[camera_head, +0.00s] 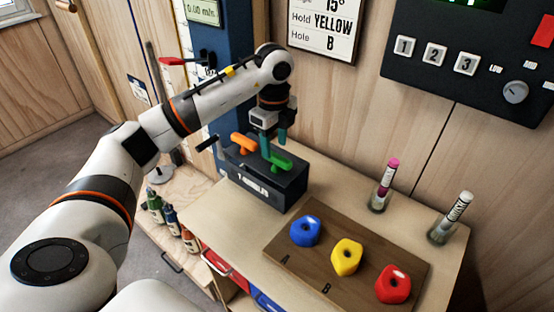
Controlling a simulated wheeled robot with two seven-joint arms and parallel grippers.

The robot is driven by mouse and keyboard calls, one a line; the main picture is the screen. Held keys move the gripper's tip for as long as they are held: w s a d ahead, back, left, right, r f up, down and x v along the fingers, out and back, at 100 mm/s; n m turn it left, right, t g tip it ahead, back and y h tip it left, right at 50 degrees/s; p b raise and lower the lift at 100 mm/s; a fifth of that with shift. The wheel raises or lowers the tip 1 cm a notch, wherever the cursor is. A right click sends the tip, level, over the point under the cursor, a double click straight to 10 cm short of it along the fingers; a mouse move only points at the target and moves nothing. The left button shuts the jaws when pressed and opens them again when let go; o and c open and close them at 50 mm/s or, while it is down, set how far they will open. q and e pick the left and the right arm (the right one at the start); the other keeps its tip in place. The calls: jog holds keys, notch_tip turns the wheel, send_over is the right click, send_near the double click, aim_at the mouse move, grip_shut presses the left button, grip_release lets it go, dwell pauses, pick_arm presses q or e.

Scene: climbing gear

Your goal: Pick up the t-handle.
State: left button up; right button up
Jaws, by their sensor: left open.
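A dark box (262,192) with white lettering on its front stands at the back left of the worktop. A green T-handle (282,163) and an orange T-handle (243,144) stick up from its top. My left gripper (274,148) reaches down over the box, its teal fingers apart, close to the green handle. Whether a finger touches the green handle cannot be told. The orange handle is left of the fingers. My right gripper is out of view.
A brown board with blue (305,230), yellow (347,257) and red (393,284) holds lies in front. Two markers stand in cups (379,200) (443,232) at the right. Bottles (172,218) stand lower left. A wall and control panel (470,50) rise behind.

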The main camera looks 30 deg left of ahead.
aim_at(277, 155)
pick_arm(q)
jog(key=f, duration=0.1)
jog(key=f+p, duration=0.1)
jog(key=f, duration=0.1)
jog(key=shift+d+f, duration=0.3)
jog(key=shift+f, duration=0.55)
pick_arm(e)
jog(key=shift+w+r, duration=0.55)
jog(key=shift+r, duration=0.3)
pick_arm(q)
jog(key=shift+c, duration=1.2)
grip_shut()
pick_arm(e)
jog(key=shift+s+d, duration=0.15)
